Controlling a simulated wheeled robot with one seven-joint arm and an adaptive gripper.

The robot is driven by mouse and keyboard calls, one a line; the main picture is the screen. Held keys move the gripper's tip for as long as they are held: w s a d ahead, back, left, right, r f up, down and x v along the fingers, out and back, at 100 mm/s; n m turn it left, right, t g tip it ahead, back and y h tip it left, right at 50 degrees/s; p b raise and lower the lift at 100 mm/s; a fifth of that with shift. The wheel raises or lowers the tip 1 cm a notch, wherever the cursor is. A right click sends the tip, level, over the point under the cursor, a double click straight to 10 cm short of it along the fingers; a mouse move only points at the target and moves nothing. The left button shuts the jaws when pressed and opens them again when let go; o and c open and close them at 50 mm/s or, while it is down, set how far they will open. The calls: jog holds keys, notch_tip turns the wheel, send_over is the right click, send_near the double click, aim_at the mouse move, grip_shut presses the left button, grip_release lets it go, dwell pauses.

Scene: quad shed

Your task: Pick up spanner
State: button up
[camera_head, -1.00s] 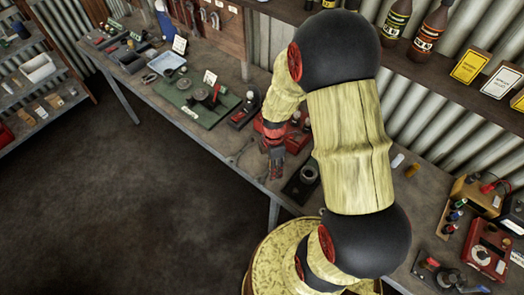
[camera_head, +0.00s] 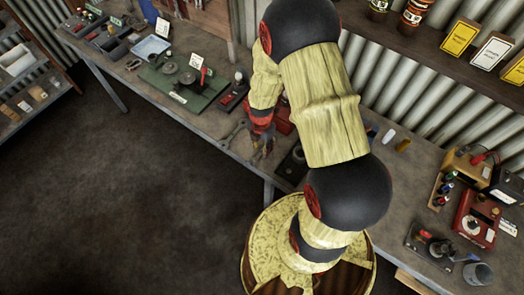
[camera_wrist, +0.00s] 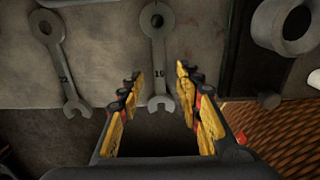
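A grey steel spanner (camera_wrist: 158,55) marked 10 lies flat on the workbench (camera_head: 215,122), centred in the wrist view, its open jaw toward me. A second grey spanner (camera_wrist: 58,62) lies to its left, slightly tilted; its mark is hard to read. My gripper (camera_wrist: 158,78) is open and empty. Its yellow-and-black fingers stand apart, one on each side of the lower part of the marked spanner as the wrist view shows it. I cannot tell how high the fingers are above the bench. In the head view my gripper (camera_head: 263,146) is small, near the bench's front edge, beside the spanners (camera_head: 236,131).
A grey ring-shaped part (camera_wrist: 289,24) lies right of the spanners in the wrist view. The bench edge is close below the spanner's jaw. A green mat (camera_head: 178,88) with tools lies farther left. A red device (camera_head: 482,218) stands right. Bare floor (camera_head: 120,200) is in front.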

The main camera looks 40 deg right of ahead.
jog(key=shift+w+f, duration=0.1)
jog(key=shift+f, duration=0.85)
grip_shut()
